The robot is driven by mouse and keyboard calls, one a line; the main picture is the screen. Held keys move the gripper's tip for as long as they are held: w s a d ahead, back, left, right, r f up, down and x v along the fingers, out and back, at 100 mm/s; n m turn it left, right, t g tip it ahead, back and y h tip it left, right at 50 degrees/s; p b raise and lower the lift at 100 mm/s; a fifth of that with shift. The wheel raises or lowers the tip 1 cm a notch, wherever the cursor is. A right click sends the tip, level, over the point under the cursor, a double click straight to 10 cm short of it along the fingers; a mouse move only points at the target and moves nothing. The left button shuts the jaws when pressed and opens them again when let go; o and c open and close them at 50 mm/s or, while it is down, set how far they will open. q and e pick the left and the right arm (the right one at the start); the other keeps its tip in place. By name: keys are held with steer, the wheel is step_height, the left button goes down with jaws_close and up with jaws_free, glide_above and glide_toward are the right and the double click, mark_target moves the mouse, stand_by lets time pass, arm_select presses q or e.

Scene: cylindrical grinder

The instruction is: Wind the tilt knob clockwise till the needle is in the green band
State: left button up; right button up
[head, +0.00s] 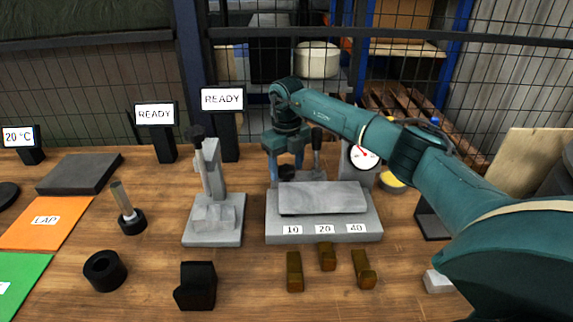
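The dial gauge (364,156) has a white face and a red needle that points to the upper left. Its green band is too small to make out. A dark round knob (287,172), which looks like the tilt knob, sits behind the grey block marked 10, 20, 40 (324,228). My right gripper (286,178) points down over it from behind the block. Its fingers stand apart, one on each side of the knob, and I see no clear contact. The lower fingertips are partly hidden. My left gripper is not in view.
My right arm crosses above the gauge. A black lever (317,140) stands between gripper and gauge. A grey stand (213,210) is left of the block. Several brass pieces (294,271) lie in front. Two READY displays (222,100) stand at the back left.

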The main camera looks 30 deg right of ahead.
steer(key=c, duration=0.9)
steer(key=shift+o, duration=0.2)
steer(key=shift+r+m+p, duration=0.15)
steer(key=shift+m+p, duration=0.15)
steer(key=shift+p, duration=0.05)
steer(key=shift+m+p, duration=0.75)
steer(key=shift+m, duration=0.85)
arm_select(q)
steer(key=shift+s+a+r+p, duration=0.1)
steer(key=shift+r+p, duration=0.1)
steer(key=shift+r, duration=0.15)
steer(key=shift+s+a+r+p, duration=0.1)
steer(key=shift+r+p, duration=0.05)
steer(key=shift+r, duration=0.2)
arm_select(e)
steer(key=shift+m, duration=0.5)
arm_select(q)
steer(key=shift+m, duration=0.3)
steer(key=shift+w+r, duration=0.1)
arm_select(e)
steer(key=o, duration=1)
